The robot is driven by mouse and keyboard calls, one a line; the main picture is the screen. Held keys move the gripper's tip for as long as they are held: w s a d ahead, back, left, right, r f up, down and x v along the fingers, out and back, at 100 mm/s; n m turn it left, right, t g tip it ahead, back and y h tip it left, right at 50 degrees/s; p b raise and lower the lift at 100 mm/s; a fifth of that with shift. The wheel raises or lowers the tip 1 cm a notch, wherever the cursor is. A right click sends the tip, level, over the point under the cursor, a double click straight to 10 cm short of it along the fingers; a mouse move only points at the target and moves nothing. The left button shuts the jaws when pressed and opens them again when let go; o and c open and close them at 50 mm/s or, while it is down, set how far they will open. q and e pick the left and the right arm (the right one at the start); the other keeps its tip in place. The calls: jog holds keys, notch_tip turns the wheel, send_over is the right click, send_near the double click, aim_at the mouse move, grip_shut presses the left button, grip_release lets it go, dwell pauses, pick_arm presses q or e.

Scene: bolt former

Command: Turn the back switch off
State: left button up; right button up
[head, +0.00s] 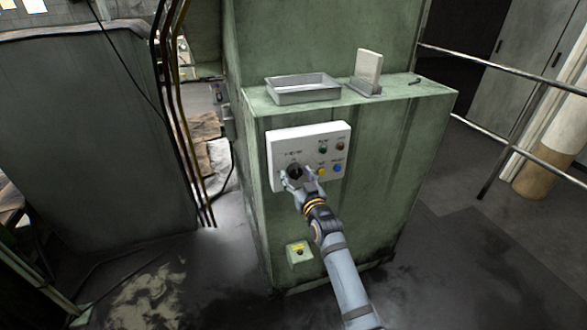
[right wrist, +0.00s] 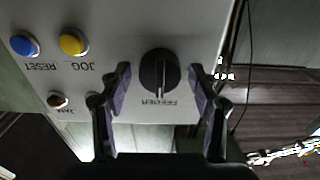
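A black rotary switch (head: 295,172) sits at the lower left of a white control panel (head: 335,134) on the green machine. In the right wrist view the black knob (right wrist: 160,72) has a light pointer line and the upside-down label FEEDER. My right gripper (head: 294,182) is at the panel, in front of this knob. In the right wrist view its two fingers (right wrist: 161,82) stand open on either side of the knob, with a visible gap on each side. My left gripper is not in view. I cannot tell which switch is the back one.
The panel also has a blue button (head: 337,168), a yellow button (head: 322,171) and small lamps. A yellow-topped box (head: 299,252) is lower on the machine. A metal tray (head: 303,88) is on top. A railing (head: 500,68) runs at right; cables (head: 178,110) hang at left.

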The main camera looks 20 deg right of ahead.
grip_shut()
jog(key=n+b, duration=0.1)
jog(key=n, duration=0.3)
jog(key=shift+f, duration=0.1)
jog(key=shift+n, duration=0.8)
jog(key=n, duration=0.3)
jog(key=shift+n+b, duration=0.35)
jog(key=shift+n, duration=0.85)
jog(key=shift+o, duration=0.9)
grip_release()
